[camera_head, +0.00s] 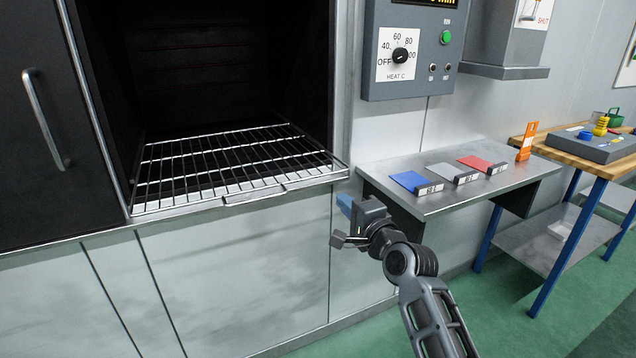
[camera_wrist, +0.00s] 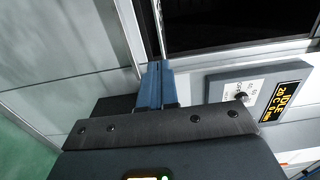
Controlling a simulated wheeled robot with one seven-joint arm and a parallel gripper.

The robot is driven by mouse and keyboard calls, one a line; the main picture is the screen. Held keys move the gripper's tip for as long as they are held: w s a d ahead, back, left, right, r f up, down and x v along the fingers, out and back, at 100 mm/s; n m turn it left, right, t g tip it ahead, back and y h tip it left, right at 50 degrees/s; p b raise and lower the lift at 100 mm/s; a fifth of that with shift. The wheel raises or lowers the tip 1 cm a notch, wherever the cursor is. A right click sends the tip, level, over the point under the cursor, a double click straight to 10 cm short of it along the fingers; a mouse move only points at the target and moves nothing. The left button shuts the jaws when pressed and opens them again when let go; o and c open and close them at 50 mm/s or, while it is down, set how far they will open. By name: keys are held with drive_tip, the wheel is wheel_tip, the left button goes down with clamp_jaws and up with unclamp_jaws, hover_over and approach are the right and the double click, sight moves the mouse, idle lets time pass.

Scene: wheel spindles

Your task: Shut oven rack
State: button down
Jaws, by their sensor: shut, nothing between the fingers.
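The oven rack (camera_head: 225,163) is a wire grid with a flat metal front edge, inside the open dark oven cavity (camera_head: 200,60). Its front edge sticks out a little past the oven opening, with a handle lip (camera_head: 255,195) on it. My gripper (camera_head: 343,203) is below and to the right of the rack's front right corner, apart from it as far as I can tell. Its blue fingers are shut with nothing between them. The wrist view shows the shut fingers (camera_wrist: 155,82) in front of the oven's metal frame; the rack is not clearly seen there.
A control box (camera_head: 410,50) hangs right of the oven. A metal shelf (camera_head: 450,195) with blue, grey and red plates stands close right of my gripper. A wooden-topped table (camera_head: 570,150) is farther right. Green floor lies below.

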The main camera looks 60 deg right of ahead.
drive_tip(key=p+x, duration=0.1)
drive_tip(key=x, duration=1)
drive_tip(key=shift+d, duration=0.15)
